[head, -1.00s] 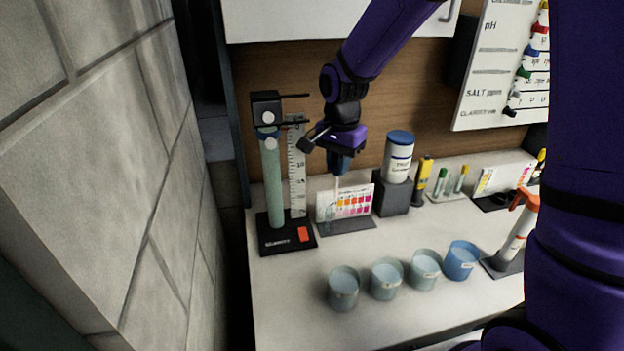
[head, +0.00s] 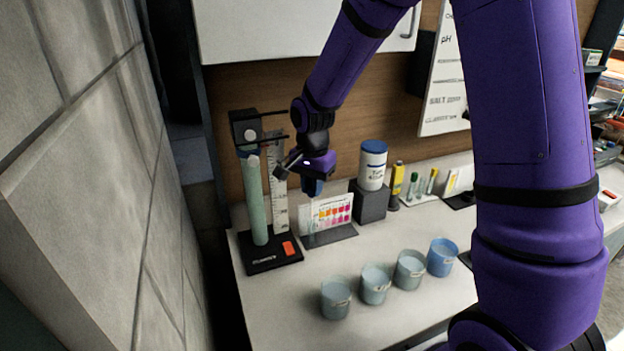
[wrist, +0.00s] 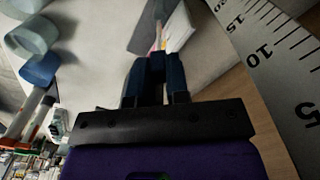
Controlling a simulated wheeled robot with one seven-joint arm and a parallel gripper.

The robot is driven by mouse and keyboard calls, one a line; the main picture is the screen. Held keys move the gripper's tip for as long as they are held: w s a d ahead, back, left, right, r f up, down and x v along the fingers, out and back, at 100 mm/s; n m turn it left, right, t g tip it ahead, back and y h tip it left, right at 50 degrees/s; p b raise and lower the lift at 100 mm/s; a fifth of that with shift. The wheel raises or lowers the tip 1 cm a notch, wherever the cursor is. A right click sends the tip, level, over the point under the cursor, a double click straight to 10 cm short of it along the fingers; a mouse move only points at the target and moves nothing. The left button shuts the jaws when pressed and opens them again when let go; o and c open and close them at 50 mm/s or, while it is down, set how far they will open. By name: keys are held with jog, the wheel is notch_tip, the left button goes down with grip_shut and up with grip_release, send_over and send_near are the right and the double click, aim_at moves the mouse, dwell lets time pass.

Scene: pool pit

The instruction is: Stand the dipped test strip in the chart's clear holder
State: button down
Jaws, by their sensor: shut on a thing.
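The colour chart (head: 333,210) stands on a dark base (head: 329,237) on the bench, with rows of pink, orange and yellow squares. My gripper (head: 313,190) is above the chart's left end, pointing down. In the wrist view my gripper's dark blue fingers (wrist: 157,62) are shut on the thin pale test strip (wrist: 158,38), which sticks out past the fingertips toward the chart's base. The clear holder is hard to make out; a faint see-through shape (head: 308,224) shows at the chart's left end. I cannot tell whether the strip's lower end is inside it.
A clamp stand with a green tube (head: 254,200) and a white ruler (head: 279,185) stand close left of my gripper. A white jar (head: 373,165) on a grey block (head: 369,203) is right of the chart. Several cups (head: 375,285) line the front; bench between is clear.

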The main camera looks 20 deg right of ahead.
aim_at(312, 210)
jog(key=shift+f, duration=1.2)
dwell(0.5)
jog(key=shift+f, duration=2.35)
jog(key=shift+f, duration=0.3)
jog(key=c, duration=1)
grip_release()
jog(key=shift+c, duration=0.2)
jog(key=shift+r, duration=0.1)
jog(key=shift+w+r, duration=0.15)
jog(key=shift+r, duration=3.25)
